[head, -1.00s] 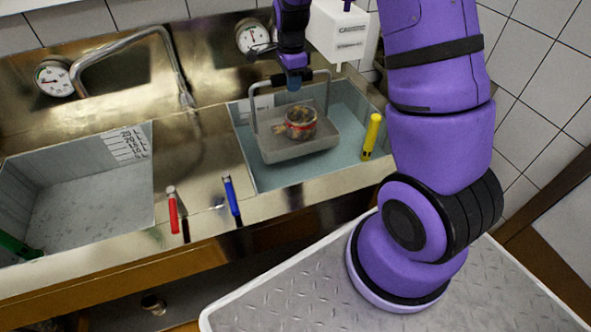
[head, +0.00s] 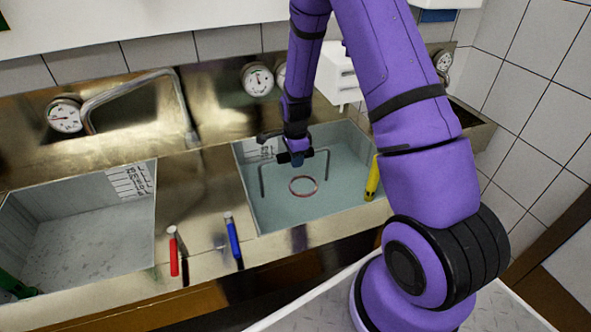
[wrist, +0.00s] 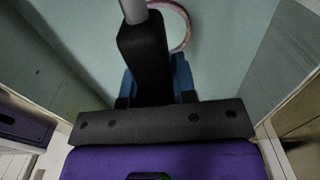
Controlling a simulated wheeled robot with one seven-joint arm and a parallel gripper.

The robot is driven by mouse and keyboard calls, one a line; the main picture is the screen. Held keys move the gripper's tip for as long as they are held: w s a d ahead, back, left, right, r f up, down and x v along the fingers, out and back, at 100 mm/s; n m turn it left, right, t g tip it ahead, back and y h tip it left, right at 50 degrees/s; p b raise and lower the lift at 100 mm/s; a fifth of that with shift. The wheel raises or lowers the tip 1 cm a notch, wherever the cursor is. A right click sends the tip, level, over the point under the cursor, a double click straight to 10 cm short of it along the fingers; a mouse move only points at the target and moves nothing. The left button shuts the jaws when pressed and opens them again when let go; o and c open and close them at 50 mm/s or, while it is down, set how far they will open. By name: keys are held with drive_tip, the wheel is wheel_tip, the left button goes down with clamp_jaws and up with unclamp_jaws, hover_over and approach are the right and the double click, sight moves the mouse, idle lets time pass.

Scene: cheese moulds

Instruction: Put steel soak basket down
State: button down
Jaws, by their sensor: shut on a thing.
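My gripper (head: 297,161) is shut on the grey bar handle of the steel soak basket (head: 262,181), over the right-hand sink basin (head: 243,205). Only the handle and its uprights show in the head view. The basket's tray is hidden beneath the cloudy blue-green liquid (head: 325,195). A reddish ring (head: 303,193), the rim of the item in the basket, shows at the liquid's surface. In the wrist view, a piece of the handle (wrist: 133,10) shows at the fingers, with part of the ring (wrist: 184,25) beyond. I cannot tell whether the basket touches the basin floor.
A yellow tool (head: 372,178) leans at the basin's right edge. Red (head: 173,252) and blue (head: 233,238) handles stand on the front ledge. The left basin (head: 90,230) has a curved tap (head: 130,75) behind it. Gauges (head: 257,80) line the back wall.

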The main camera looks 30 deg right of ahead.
drive_tip(key=shift+f, duration=2.05)
drive_tip(key=c, duration=0.9)
unclamp_jaws()
